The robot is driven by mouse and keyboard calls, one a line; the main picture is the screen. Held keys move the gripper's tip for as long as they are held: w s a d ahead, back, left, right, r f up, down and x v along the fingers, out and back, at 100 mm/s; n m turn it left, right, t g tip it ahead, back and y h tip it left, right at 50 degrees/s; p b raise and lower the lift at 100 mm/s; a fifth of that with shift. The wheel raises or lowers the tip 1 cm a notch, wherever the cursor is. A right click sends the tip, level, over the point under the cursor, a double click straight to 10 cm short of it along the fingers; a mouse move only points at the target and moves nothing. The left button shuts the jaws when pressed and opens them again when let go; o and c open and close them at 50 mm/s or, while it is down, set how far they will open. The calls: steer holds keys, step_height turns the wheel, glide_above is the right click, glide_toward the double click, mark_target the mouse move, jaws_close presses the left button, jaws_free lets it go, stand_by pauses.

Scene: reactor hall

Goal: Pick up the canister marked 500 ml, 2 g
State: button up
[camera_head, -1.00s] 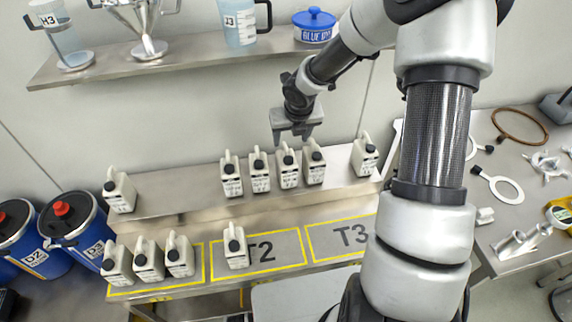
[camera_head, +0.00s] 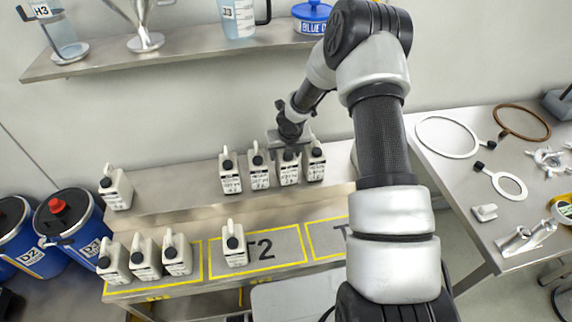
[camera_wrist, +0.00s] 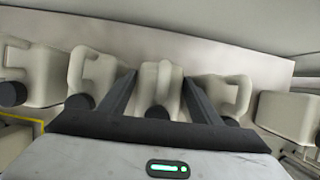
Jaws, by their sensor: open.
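Four similar off-white canisters with black caps stand in a row on the raised steel ledge; their labels are too small to read, so I cannot tell which is marked 500 ml, 2 g. My gripper (camera_head: 289,146) is open, low over the third canister from the left (camera_head: 289,172). In the wrist view my fingers lie on either side of that canister (camera_wrist: 163,82), with no clear sign of grasp. Its neighbours stand close: one to the left (camera_head: 260,174) and one to the right (camera_head: 316,166). The leftmost of the row (camera_head: 231,176) is further off.
Another canister (camera_head: 116,190) stands at the ledge's left end. Several more stand on the lower table's yellow-marked areas, one (camera_head: 235,246) beside T2. A canister (camera_wrist: 288,115) at far right is hidden by my arm in the head view. An upper shelf (camera_head: 180,58) holds vessels.

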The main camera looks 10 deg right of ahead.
steer(key=shift+w+f, duration=0.1)
steer(key=shift+f, duration=0.15)
steer(key=shift+r, duration=0.1)
steer(key=c, duration=1.1)
